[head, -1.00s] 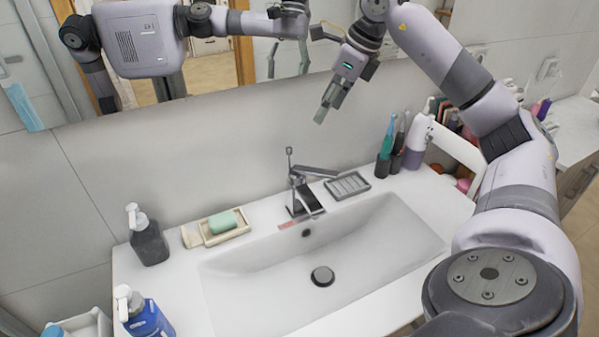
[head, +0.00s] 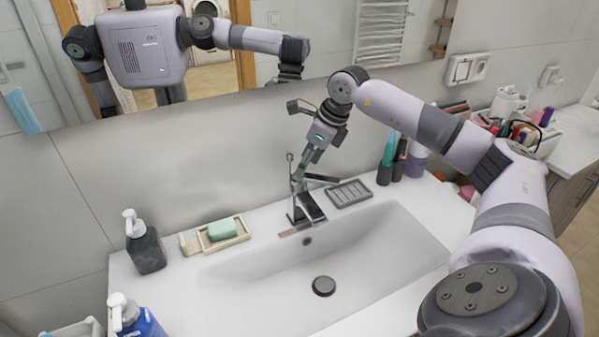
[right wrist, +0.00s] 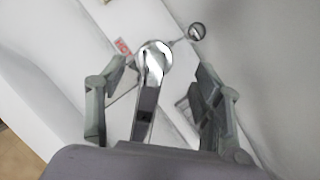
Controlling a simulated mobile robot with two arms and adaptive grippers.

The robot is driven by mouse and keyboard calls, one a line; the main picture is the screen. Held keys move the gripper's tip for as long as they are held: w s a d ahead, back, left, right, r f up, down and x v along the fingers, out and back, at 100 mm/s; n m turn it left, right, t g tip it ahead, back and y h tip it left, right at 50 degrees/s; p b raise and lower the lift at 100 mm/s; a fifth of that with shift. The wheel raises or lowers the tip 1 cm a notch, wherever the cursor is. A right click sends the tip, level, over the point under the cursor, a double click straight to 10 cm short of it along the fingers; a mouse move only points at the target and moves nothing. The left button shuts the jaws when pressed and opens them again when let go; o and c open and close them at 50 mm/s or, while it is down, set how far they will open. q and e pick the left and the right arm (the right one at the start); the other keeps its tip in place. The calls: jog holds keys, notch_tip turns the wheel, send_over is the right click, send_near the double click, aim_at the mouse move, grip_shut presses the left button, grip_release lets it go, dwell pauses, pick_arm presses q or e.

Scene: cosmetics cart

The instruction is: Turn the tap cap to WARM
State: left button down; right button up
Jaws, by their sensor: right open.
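My left gripper is out of view.
A thin rod with a ball tip (head: 290,158) rises behind the tap. A grey ridged dish (head: 349,193) sits close to its right, and a soap tray (head: 226,240) to its left. A dark pump bottle (head: 145,247) stands further left. A mirror (head: 220,50) spans the wall.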

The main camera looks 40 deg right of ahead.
jog(key=x, duration=0.4)
jog(key=shift+p, duration=0.3)
jog(key=shift+a+f, duration=0.1)
jog(key=shift+f, duration=0.2)
jog(key=shift+s+a, duration=0.1)
jog(key=shift+s, duration=0.1)
jog(key=shift+a, duration=0.1)
jog(key=shift+c, duration=1.4)
grip_shut()
